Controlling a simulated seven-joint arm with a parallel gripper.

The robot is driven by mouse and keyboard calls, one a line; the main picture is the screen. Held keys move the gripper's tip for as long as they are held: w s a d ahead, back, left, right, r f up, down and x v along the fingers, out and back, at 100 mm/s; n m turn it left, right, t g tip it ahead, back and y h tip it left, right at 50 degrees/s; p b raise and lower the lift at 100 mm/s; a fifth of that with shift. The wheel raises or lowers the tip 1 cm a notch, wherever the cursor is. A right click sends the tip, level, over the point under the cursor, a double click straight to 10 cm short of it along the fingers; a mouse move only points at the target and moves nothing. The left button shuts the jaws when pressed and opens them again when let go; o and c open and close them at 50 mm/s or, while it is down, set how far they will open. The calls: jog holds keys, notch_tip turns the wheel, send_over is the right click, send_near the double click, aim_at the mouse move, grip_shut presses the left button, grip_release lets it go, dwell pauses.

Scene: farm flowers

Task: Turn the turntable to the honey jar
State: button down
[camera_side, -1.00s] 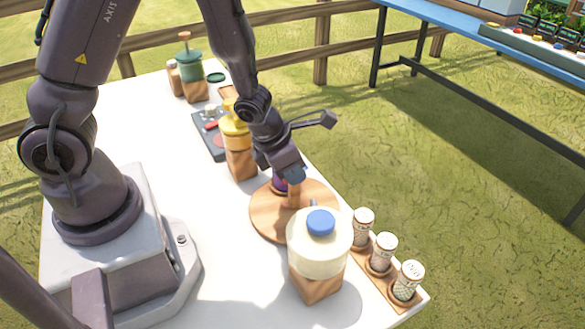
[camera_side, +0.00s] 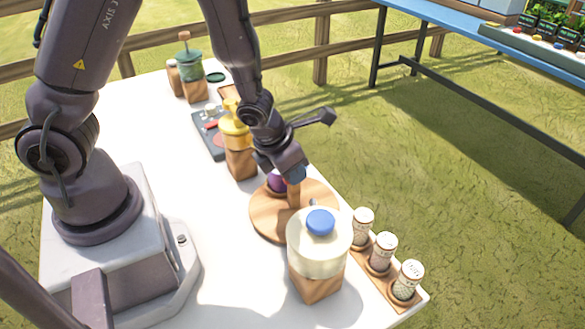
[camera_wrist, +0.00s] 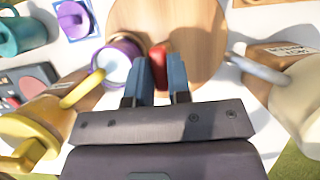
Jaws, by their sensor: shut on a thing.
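The turntable is a round wooden disc (camera_side: 262,222), also in the wrist view (camera_wrist: 200,25). A purple cup with a pale inside (camera_wrist: 118,62) stands at its edge, left of my fingers; it partly shows in the side view (camera_side: 276,182). My gripper (camera_side: 293,182) is low over the disc. In the wrist view its blue fingers (camera_wrist: 160,82) are shut on a reddish upright peg (camera_wrist: 158,58). A yellow jar (camera_side: 235,132) stands beyond the disc and a cream jar with a blue lid (camera_side: 330,258) in front. I cannot read which is honey.
Several shakers (camera_side: 382,252) stand in a wooden rack at the table's right edge. A green jar (camera_side: 191,70) and a dark tray (camera_side: 207,135) are farther back. Spouts from the yellow and cream jars reach close to my fingers on both sides in the wrist view.

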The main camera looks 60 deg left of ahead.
jog(key=c, duration=1.1)
grip_release()
jog(key=shift+o, duration=0.2)
jog(key=shift+r, duration=0.15)
jog(key=v, duration=0.7)
jog(key=shift+s+r, duration=0.1)
